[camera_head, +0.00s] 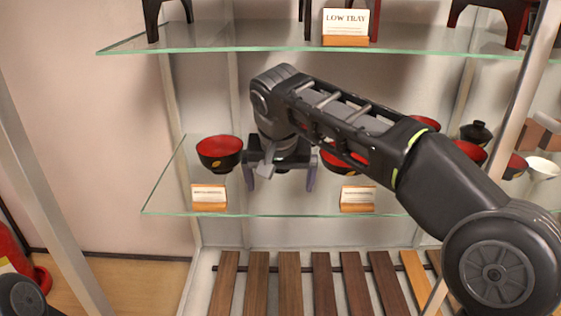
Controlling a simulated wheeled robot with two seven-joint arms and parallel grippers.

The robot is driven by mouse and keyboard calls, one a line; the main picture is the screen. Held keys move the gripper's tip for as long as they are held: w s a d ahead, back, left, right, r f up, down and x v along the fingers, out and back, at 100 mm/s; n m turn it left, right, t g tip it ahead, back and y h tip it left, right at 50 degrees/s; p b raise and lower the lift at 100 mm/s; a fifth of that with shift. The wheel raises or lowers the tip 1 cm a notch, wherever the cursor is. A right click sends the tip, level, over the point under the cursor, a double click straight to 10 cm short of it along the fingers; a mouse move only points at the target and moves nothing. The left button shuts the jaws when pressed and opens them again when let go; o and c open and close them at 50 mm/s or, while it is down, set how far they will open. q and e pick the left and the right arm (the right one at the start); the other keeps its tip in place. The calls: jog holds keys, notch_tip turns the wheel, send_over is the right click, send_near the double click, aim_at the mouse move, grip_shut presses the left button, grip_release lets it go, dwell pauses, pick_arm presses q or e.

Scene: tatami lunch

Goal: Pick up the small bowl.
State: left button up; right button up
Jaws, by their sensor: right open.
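A bowl (219,153), black outside and red inside with a gold mark, stands upright on the middle glass shelf at the left. A second similar bowl (343,160) stands on the same shelf, partly hidden behind my right arm. I cannot tell from the labels which one is the small bowl. My right gripper (281,182) is open between these two bowls, its fingers pointing down. Nothing shows between its fingers, and it looks apart from the left bowl. Its distance from the second bowl is hard to judge. My left gripper is out of view.
Label stands (208,198) and (357,199) sit at the front of the middle shelf (268,207). More bowls, a lidded black pot (476,133) and a white bowl (542,168) are at the right. An upper glass shelf (250,38) and metal posts (174,110) bound the space.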

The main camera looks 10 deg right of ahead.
jog(key=shift+w, duration=0.15)
jog(key=shift+w+d+r+p, duration=0.1)
jog(key=shift+w+p, duration=0.15)
jog(key=shift+p, duration=0.1)
jog(key=w+p, duration=0.1)
jog(key=w, duration=0.1)
jog(key=w+d+p, duration=0.1)
jog(key=w+p, duration=0.1)
jog(key=w, duration=0.1)
jog(key=shift+w+d+p, duration=0.1)
jog(key=shift+d+p, duration=0.1)
jog(key=shift+p, duration=0.1)
jog(key=shift+w+d, duration=0.1)
jog(key=shift+w, duration=0.35)
